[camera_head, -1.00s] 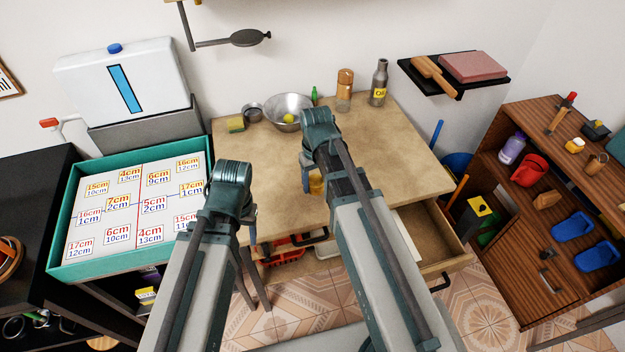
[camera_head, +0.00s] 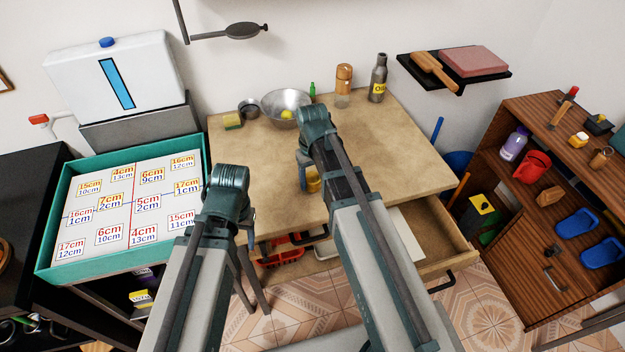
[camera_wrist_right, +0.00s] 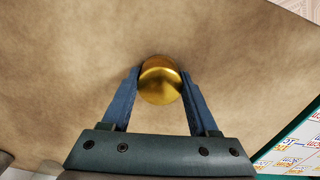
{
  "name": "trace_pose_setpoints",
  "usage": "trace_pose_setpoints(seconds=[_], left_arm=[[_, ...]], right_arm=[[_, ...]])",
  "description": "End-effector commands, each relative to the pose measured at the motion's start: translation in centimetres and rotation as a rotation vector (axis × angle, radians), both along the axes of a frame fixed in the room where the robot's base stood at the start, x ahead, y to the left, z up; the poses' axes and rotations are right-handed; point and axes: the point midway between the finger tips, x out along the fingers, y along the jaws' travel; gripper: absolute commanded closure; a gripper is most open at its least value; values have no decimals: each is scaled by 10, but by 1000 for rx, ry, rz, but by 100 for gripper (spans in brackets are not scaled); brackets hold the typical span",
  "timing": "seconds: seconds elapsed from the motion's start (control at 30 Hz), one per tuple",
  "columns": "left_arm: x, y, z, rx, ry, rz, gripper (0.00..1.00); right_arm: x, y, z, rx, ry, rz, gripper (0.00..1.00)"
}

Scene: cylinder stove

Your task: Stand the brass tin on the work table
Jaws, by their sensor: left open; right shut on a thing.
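The brass tin (camera_wrist_right: 160,82) is a shiny gold cylinder, seen end-on between the blue fingers of my right gripper (camera_wrist_right: 158,98) in the right wrist view. The right gripper is shut on it. In the head view the tin (camera_head: 314,181) shows partly beside the right gripper (camera_head: 307,180), over the front half of the work table (camera_head: 270,170). I cannot tell whether its base touches the tabletop. My left gripper (camera_head: 249,236) is open near the table's front left edge, mostly hidden by its own arm.
A metal bowl (camera_head: 288,101), a sponge (camera_head: 232,121), a glass jar (camera_head: 343,85) and an oil bottle (camera_head: 378,78) stand along the table's back. The open drawer (camera_head: 440,235) juts out at the front right. The table's middle and right are clear.

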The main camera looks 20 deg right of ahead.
Motion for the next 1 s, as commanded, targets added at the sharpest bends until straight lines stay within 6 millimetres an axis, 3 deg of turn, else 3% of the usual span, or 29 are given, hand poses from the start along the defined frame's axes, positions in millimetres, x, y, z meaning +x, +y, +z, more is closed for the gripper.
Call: trace_pose_setpoints(seconds=[0.1, 0.13, 0.27, 0.67, 1.0], left_arm=[[0, 0, -5, 0, 0, 0, 42], [0, 0, -3, 0, 0, 0, 42], [0, 0, -3, 0, 0, 0, 42], [0, 0, 0, 0, 0, 0, 42], [0, 0, 30, 0, 0, 0, 42]], right_arm=[[0, 0, -5, 0, 0, 0, 94], [0, 0, -3, 0, 0, 0, 34], [0, 0, -3, 0, 0, 0, 11], [0, 0, 0, 0, 0, 0, 10], [0, 0, 30, 0, 0, 0, 10]])
